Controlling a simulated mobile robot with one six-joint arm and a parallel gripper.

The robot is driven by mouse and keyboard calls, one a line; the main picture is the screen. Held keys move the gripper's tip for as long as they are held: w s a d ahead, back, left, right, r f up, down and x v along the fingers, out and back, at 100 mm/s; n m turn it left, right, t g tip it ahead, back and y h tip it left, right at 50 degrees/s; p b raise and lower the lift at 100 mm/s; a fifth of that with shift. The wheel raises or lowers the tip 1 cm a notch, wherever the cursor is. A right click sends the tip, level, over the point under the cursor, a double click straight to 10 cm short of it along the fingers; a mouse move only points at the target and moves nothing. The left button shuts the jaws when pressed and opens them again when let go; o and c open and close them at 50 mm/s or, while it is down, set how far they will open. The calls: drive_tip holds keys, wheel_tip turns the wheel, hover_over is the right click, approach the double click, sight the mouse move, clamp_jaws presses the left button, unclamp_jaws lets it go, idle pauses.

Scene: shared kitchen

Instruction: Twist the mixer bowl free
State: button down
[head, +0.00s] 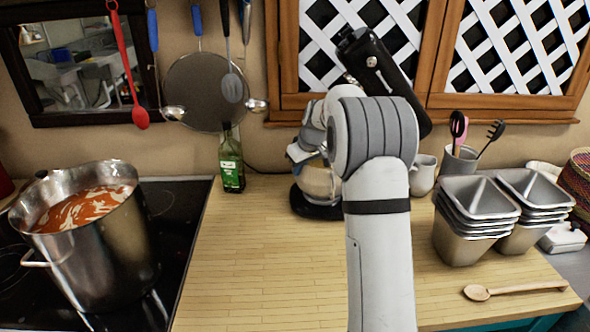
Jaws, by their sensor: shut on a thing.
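The stand mixer (378,75) is black, with its head tilted up, at the back of the wooden counter. Its bowl (318,182) sits low on the mixer's black base (312,208), with pale contents showing. My arm reaches in front and hides the right part of the bowl and the mixer's column. My gripper (306,152) is at the upper left of the bowl, shut on its rim area. The fingertips are small and partly hidden, so the exact contact is unclear.
A green bottle (231,165) stands left of the mixer. A large pot (95,245) of red sauce is on the stove. A white jug (423,174), stacked metal tins (465,240) and a wooden spoon (515,290) are at right. The counter's left front is clear.

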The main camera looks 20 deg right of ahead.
sight(310, 171)
drive_tip(key=shift+s+f+b, duration=0.15)
drive_tip(key=shift+b, duration=0.15)
drive_tip(key=shift+s+d+n+b, duration=0.2)
drive_tip(key=shift+s+n+b, duration=0.1)
drive_tip(key=shift+n+b, duration=0.15)
drive_tip(key=shift+s+d+n+y+b, duration=0.15)
drive_tip(key=shift+s+n+y+b, duration=0.15)
drive_tip(key=shift+n, duration=0.15)
drive_tip(key=shift+d, duration=0.1)
drive_tip(key=shift+s+d+n+g+b, duration=0.2)
drive_tip(key=shift+s+n+g+b, duration=0.25)
drive_tip(key=shift+n, duration=0.15)
drive_tip(key=shift+s+d+n+y+b, duration=0.4)
drive_tip(key=shift+s+d+n+b, duration=0.05)
drive_tip(key=shift+n, duration=0.25)
